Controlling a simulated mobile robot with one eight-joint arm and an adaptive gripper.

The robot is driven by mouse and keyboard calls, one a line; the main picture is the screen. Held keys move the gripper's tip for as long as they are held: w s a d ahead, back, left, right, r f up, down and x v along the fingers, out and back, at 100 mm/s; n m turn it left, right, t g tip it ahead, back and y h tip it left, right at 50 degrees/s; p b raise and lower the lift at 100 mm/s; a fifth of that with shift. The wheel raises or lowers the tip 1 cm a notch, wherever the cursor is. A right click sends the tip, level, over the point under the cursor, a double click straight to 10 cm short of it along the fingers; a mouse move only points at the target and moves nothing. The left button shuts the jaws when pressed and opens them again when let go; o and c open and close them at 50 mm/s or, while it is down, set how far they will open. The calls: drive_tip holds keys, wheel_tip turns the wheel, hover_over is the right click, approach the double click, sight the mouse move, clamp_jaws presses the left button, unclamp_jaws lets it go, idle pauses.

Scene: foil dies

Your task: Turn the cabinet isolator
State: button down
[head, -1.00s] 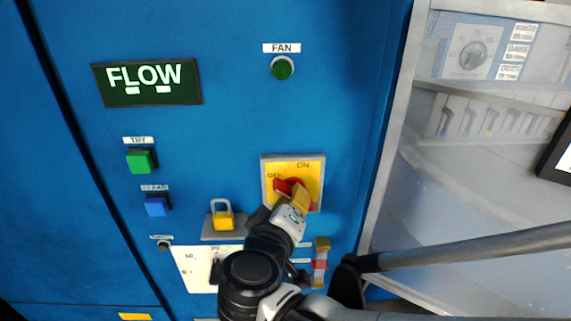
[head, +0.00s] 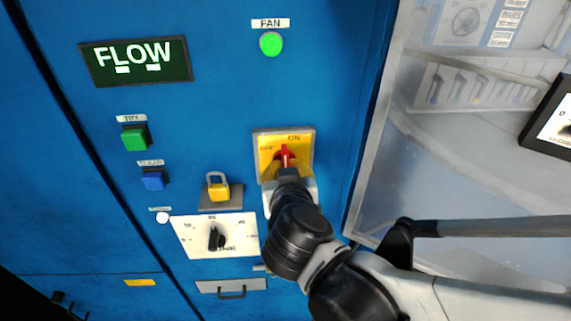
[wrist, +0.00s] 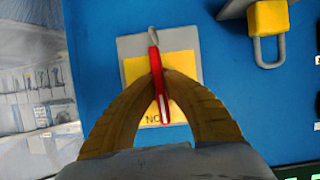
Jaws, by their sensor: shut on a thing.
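The cabinet isolator (head: 304,144) is a yellow plate on a grey backing, marked OFF and ON, on the blue cabinet front. Its red handle (head: 285,154) points up towards ON. In the wrist view the red handle (wrist: 155,58) stands lengthwise between the two yellow fingers of my gripper (wrist: 158,85), over the yellow plate (wrist: 184,66). My gripper (head: 286,172) is shut on the handle. In the head view my wrist hides the lower part of the handle and plate.
The FAN lamp (head: 271,44) is lit bright green above. A FLOW display (head: 137,61), green button (head: 135,138), blue button (head: 153,179), yellow padlock (head: 218,188) and white dial plate (head: 190,235) are to the left. A clear panel with a grey frame (head: 376,145) is to the right.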

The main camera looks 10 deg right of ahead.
drive_tip(key=shift+m, duration=0.3)
idle(0.4)
drive_tip(key=c, duration=1.5)
unclamp_jaws()
drive_tip(key=shift+w, duration=0.1)
drive_tip(key=shift+s, duration=0.2)
drive_tip(key=v, duration=1.1)
drive_tip(key=shift+s+d+r, duration=0.15)
drive_tip(key=shift+s+r, duration=0.1)
drive_tip(key=shift+s, duration=0.05)
drive_tip(key=shift+f, duration=0.1)
drive_tip(key=d+f+g+b, duration=0.2)
drive_tip(key=d+f+b, duration=0.2)
drive_tip(key=f+b, duration=0.3)
drive_tip(key=d+f+g+b, duration=0.2)
drive_tip(key=d+f+b, duration=0.3)
drive_tip(key=f, duration=0.8)
drive_tip(key=d+f+g+b, duration=0.2)
drive_tip(key=d+f+b, duration=0.2)
drive_tip(key=f+b, duration=0.6)
drive_tip(key=shift+w+d+f+y+b, duration=0.15)
drive_tip(key=shift+d+f+y+b, duration=0.1)
drive_tip(key=shift+y+b, duration=0.15)
